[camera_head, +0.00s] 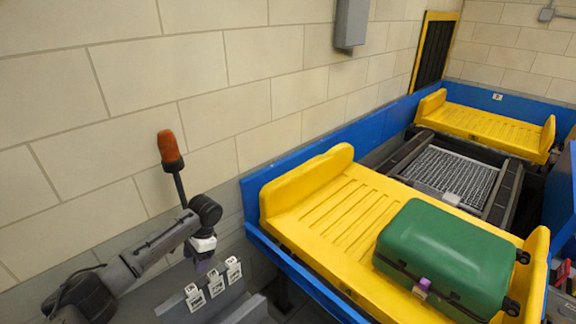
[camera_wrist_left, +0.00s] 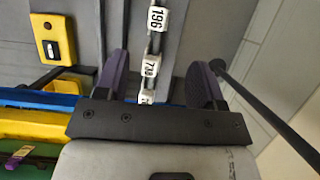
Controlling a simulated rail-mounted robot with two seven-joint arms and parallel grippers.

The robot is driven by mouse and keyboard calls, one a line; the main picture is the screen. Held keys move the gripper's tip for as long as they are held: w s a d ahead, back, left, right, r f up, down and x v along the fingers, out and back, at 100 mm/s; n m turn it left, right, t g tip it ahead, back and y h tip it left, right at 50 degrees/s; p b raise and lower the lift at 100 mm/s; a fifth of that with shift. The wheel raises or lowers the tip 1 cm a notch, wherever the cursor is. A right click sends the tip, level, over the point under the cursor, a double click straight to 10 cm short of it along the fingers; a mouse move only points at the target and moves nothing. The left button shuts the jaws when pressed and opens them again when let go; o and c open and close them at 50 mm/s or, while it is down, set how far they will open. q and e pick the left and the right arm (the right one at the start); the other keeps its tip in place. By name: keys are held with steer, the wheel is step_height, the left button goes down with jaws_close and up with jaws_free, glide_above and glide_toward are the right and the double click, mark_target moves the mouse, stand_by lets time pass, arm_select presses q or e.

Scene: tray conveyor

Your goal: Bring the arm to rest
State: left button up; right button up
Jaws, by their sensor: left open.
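My left arm comes in from the lower left in the head view, its elbow bent. My left gripper (camera_head: 203,267) points down over a grey stand (camera_head: 225,300) with white tags (camera_head: 215,284) at the wall side. In the left wrist view the two dark purple fingers of the gripper (camera_wrist_left: 157,72) are spread apart with nothing held between them. Numbered white tags (camera_wrist_left: 152,62) on a dark strip show beyond the gap; I cannot tell how far below the fingers they are. My right gripper is not in view.
A green suitcase (camera_head: 440,240) lies on a yellow tray (camera_head: 325,215) in a blue-sided conveyor (camera_head: 300,158). Another yellow tray (camera_head: 490,122) is empty farther back. An orange beacon on a pole (camera_head: 169,146) stands close behind my left arm, before the block wall (camera_head: 130,110).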

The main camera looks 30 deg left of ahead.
arm_select(q)
steer(key=w+d+r+m+t+y, duration=0.1)
steer(key=w+d+r+t+y, duration=0.4)
steer(key=w+r+t, duration=0.5)
steer(key=s+d+r+m+t+h+p, duration=0.1)
steer(key=s+d+r+t+h, duration=0.15)
steer(key=d, duration=0.45)
steer(key=s+d+r+t+h+p, duration=0.1)
steer(key=d+r+t, duration=0.1)
steer(key=d+r, duration=0.35)
steer(key=s+d+f+n+h+p, duration=0.1)
steer(key=s+d+f+p, duration=0.1)
steer(key=s+d, duration=0.3)
steer(key=s+d+f+h+p, duration=0.1)
steer(key=s+d+f+p, duration=0.15)
steer(key=s, duration=0.55)
steer(key=s+d+f+g+p, duration=0.1)
steer(key=s+f+g, duration=0.1)
steer(key=s, duration=0.5)
steer(key=s+d+f+n+g+p, duration=0.1)
steer(key=s+f+g+p, duration=0.1)
steer(key=s+f, duration=0.3)
steer(key=s+d+f+n+g+h+p, duration=0.1)
steer(key=s+f, duration=0.3)
steer(key=s, duration=0.5)
steer(key=shift+s+d+f+g+p, duration=0.25)
steer(key=shift+s+d+g+p, duration=0.2)
steer(key=shift+g+p, duration=0.25)
